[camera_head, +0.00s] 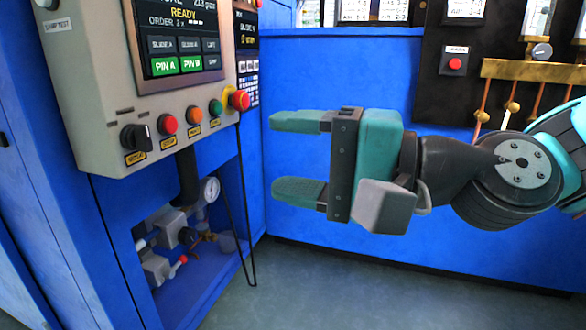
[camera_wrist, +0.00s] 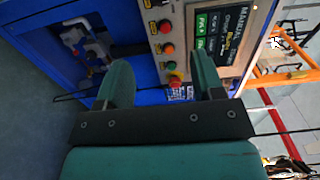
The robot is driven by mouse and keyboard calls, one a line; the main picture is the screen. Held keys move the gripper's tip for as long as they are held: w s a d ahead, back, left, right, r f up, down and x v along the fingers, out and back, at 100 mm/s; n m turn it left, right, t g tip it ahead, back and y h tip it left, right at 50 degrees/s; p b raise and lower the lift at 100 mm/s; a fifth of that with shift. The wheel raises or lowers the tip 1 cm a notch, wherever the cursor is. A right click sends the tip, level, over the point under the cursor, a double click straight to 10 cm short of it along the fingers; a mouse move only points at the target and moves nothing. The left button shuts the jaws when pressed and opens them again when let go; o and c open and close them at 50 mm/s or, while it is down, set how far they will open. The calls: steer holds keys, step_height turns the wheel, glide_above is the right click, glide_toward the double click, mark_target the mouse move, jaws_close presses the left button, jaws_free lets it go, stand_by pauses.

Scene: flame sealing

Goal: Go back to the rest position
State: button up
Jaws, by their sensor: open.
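My gripper (camera_head: 298,155) is open and empty, with its two teal fingers apart and pointing left in the head view. It hangs in free air in front of the blue machine wall, to the right of the control panel (camera_head: 100,95). In the wrist view the fingers of my gripper (camera_wrist: 160,82) frame the panel's buttons, with a red knob (camera_wrist: 175,81) showing between them. The same red knob (camera_head: 240,100) is at the panel's right edge in the head view. No contact shows between the fingers and the panel.
The panel carries a screen (camera_head: 182,35) reading READY, a black rotary switch (camera_head: 134,138) and several coloured buttons. An open recess below holds a gauge (camera_head: 210,189) and valves. A dark board with a red button (camera_head: 455,64) and brass pipes is behind my arm. Grey floor (camera_head: 320,290) is clear.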

steer(key=s+d+r+n+g+h+p, duration=0.8)
steer(key=d+r+n+h+p, duration=0.45)
steer(key=p, duration=1.35)
step_height(320, 180, up, 33)
steer(key=m+t+p, duration=0.1)
steer(key=p, duration=3.3)
steer(key=shift+s+r, duration=0.15)
steer(key=shift+s, duration=0.05)
